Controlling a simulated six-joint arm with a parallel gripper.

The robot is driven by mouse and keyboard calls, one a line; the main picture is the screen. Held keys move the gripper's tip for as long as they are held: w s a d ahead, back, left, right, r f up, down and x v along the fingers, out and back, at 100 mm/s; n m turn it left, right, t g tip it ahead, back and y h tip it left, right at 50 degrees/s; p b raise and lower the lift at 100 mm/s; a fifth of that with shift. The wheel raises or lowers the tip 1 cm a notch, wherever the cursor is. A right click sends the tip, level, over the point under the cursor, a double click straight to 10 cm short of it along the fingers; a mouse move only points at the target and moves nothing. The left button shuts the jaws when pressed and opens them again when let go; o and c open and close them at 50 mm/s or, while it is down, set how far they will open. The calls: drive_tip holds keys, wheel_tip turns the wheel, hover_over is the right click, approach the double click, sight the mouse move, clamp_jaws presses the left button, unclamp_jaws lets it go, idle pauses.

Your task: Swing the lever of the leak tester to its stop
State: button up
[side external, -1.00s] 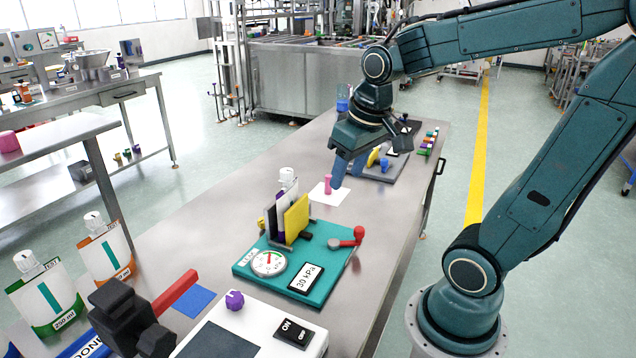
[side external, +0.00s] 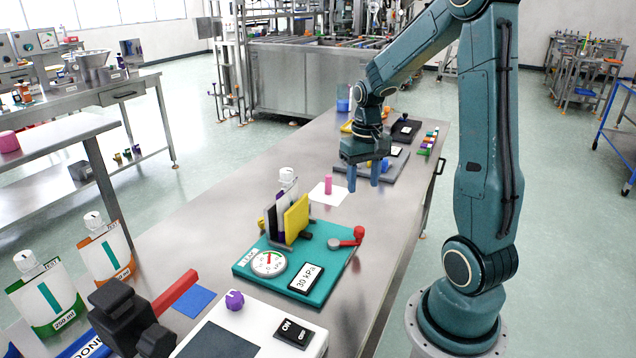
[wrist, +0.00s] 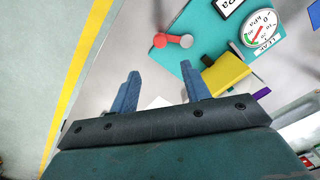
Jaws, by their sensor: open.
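The leak tester is a teal plate (side external: 262,262) on the bench. It carries a round dial (side external: 268,263), a display reading 30 kPa (side external: 305,276), and a clamp with a yellow plate (side external: 297,216) around a white pouch with a cap (side external: 288,178). Its lever (side external: 347,241) has a grey pivot and a red knob pointing right, toward the bench's near edge. In the wrist view the red lever (wrist: 173,40) is ahead of the fingers. My gripper (side external: 365,180) is open and empty, pointing down above the bench behind the tester, apart from the lever.
A pink cylinder (side external: 328,184) stands on a white sheet (side external: 328,196) just behind the tester. A white on/off unit (side external: 255,335) stands in front.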

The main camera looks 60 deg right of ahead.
sight(360, 228)
drive_tip(key=shift+f, duration=0.1)
drive_tip(key=shift+f, duration=6.75)
clamp_jaws()
